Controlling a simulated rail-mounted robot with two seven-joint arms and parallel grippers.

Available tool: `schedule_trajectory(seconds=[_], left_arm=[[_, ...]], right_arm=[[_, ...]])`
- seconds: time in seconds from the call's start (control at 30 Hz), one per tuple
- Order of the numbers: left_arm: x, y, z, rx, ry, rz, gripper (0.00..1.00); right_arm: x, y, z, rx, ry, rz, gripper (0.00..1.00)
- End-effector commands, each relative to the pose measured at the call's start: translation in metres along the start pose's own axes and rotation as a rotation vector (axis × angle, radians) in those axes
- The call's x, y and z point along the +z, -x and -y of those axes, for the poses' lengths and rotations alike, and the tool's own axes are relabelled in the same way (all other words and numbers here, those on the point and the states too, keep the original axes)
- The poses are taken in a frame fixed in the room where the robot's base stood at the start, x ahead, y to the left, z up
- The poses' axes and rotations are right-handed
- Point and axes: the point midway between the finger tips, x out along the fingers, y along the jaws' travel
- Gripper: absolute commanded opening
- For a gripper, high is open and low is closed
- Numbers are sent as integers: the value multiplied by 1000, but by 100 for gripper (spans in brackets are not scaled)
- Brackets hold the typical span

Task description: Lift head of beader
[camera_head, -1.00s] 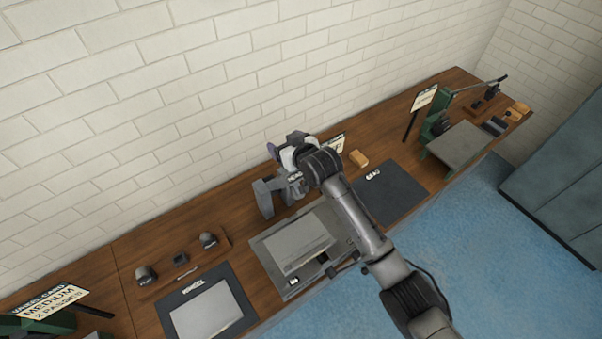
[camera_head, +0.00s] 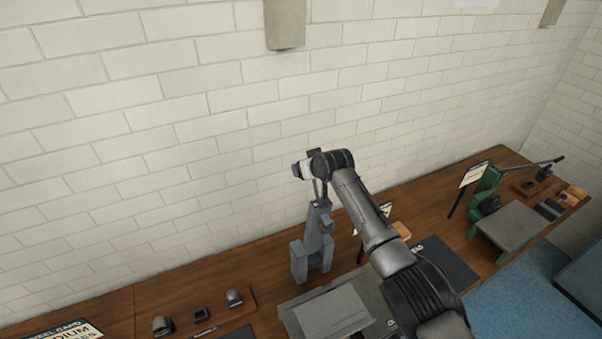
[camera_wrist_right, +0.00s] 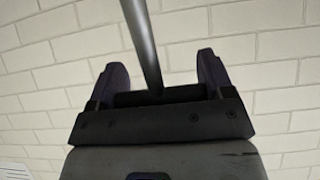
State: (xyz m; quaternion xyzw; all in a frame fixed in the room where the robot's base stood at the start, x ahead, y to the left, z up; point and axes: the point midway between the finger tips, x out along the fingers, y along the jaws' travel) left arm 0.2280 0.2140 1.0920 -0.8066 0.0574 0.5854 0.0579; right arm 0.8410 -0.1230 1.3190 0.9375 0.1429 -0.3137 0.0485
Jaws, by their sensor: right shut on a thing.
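The grey beader (camera_head: 313,255) stands upright on the wooden bench, near its back edge. Its grey head (camera_head: 319,218) points up at the top of the machine, with a thin rod (camera_head: 318,188) rising from it to my right gripper (camera_head: 298,170). My right arm comes in from the lower right and hides part of the bench beside the beader. My left gripper is not in view.
A grey plate (camera_head: 330,315) lies in front of the beader. Small dark blocks (camera_head: 200,313) sit on a wooden tray at left. A green machine (camera_head: 487,187) with a grey table stands at right. A white brick wall (camera_head: 180,150) rises behind.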

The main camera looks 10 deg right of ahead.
Motion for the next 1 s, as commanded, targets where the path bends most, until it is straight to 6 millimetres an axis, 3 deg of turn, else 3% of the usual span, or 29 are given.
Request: schedule_trajectory(seconds=[0.03, 0.47, 0.5, 0.77, 1.0], left_arm=[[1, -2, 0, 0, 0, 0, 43], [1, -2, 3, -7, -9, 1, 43], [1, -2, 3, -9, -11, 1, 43], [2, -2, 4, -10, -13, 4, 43], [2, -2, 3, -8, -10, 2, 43]], right_arm=[[10, -5, -2, 2, -4, 16, 32], [10, -6, -5, 5, -5, 19, 32], [10, -6, -5, 5, -5, 19, 75], [6, -4, -5, 5, -4, 10, 100], [4, -3, -4, 5, -4, 7, 100]])
